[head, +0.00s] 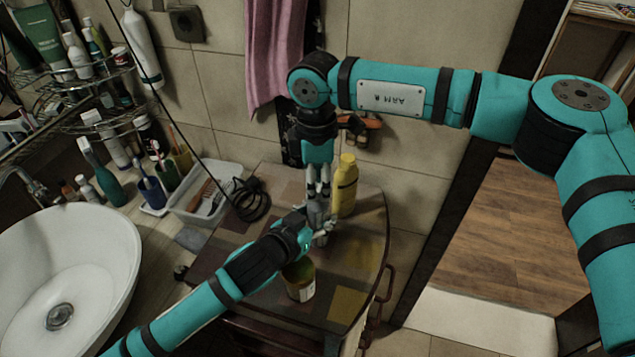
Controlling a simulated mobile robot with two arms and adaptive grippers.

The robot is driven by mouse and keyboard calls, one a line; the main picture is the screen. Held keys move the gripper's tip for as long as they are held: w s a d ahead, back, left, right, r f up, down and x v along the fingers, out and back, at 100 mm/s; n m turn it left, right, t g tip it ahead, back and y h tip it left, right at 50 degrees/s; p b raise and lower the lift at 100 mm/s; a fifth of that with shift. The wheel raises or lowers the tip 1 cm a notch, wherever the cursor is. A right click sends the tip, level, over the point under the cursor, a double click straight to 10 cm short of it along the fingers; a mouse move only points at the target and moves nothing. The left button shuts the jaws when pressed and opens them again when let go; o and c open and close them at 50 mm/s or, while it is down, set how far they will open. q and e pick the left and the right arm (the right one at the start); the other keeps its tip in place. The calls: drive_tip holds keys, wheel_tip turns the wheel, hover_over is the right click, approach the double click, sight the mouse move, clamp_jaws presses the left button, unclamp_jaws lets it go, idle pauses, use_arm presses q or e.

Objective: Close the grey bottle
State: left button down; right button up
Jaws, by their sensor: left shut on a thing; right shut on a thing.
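The grey bottle (317,212) stands at the middle of the wooden cabinet top, partly hidden by both grippers. My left gripper (320,232) reaches in from the lower left and is shut on the body of the grey bottle. My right gripper (318,192) points straight down from above, directly over the bottle's top. It is shut on what appears to be the cap, mostly hidden between its fingers. I cannot tell whether the cap touches the bottle's neck.
A yellow bottle (347,186) stands close on the right of the grippers. An open-looking jar (299,280) stands in front. A black cable coil (250,199) and a white tray (185,212) lie left. A washbasin (100,262) is at lower left.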

drive_tip(key=shift+a+m, duration=0.1)
drive_tip(key=shift+m, duration=0.8)
drive_tip(key=shift+s+a+m, duration=0.25)
drive_tip(key=shift+m, duration=0.25)
drive_tip(key=shift+o, duration=0.4)
drive_tip(key=shift+s+a+f, duration=0.1)
drive_tip(key=shift+s, duration=0.1)
drive_tip(key=shift+f, duration=0.1)
drive_tip(key=shift+s, duration=0.1)
drive_tip(key=o, duration=0.7)
drive_tip(key=shift+w, duration=0.25)
